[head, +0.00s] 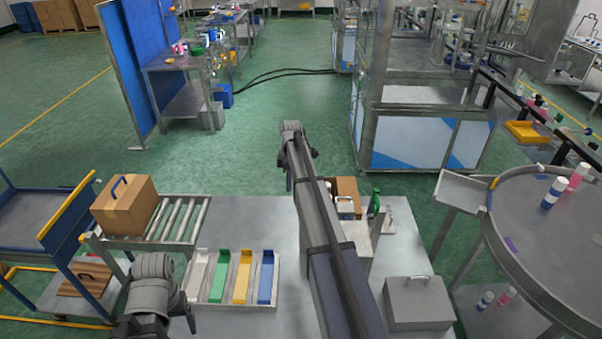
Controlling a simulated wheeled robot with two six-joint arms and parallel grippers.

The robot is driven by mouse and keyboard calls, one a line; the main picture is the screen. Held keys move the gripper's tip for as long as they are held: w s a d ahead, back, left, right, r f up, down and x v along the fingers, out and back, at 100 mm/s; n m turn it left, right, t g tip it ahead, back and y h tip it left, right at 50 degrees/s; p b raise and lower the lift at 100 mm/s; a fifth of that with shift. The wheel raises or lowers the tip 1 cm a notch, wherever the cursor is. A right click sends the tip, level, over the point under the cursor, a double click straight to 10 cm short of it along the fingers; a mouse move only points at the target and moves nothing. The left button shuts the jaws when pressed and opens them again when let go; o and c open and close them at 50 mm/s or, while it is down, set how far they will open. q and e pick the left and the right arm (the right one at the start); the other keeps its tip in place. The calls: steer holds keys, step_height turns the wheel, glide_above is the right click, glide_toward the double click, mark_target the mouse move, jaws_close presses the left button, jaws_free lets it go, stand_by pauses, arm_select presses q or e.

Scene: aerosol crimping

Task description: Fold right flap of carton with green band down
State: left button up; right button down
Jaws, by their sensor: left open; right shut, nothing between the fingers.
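A brown carton (347,186) stands at the back of the bench, just right of my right arm, which hides part of it. Its flaps cannot be made out, and no green band shows on it. Another brown carton (130,212) sits on the roller conveyor at left, with a blue band or handle on top. My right arm reaches up from the bottom middle, and its fingers are hidden. My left arm is at the bottom left, beside the colored bins; its fingers cannot be made out either.
A tray (275,300) of white, green, yellow and blue bins lies on the bench (255,220). A green bottle-like item (375,203) stands right of the back carton. A grey metal box (418,302) sits at front right. A round table (535,250) stands farther right.

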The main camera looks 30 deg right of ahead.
arm_select(q)
steer(key=shift+w+d+r, duration=0.15)
steer(key=shift+w+r, duration=0.1)
steer(key=shift+r, duration=0.4)
arm_select(e)
steer(key=d, duration=0.1)
steer(key=w+d+r, duration=0.1)
steer(key=shift+d+r, duration=0.2)
steer(key=shift+d, duration=0.15)
arm_select(q)
steer(key=shift+f, duration=0.1)
arm_select(e)
steer(key=shift+f, duration=0.1)
step_height(320, 180, down, 10)
steer(key=b, duration=1)
arm_select(q)
step_height(320, 180, down, 8)
steer(key=p, duration=0.2)
steer(key=shift+r+p, duration=0.25)
steer(key=shift+p, duration=0.15)
arm_select(e)
steer(key=shift+s+d+r, duration=0.35)
steer(key=shift+d+r, duration=0.2)
steer(key=shift+r, duration=0.1)
steer(key=shift+s+d+r, duration=0.3)
steer(key=shift+d+r, duration=0.2)
steer(key=shift+r, duration=0.1)
arm_select(q)
steer(key=shift+s, duration=0.1)
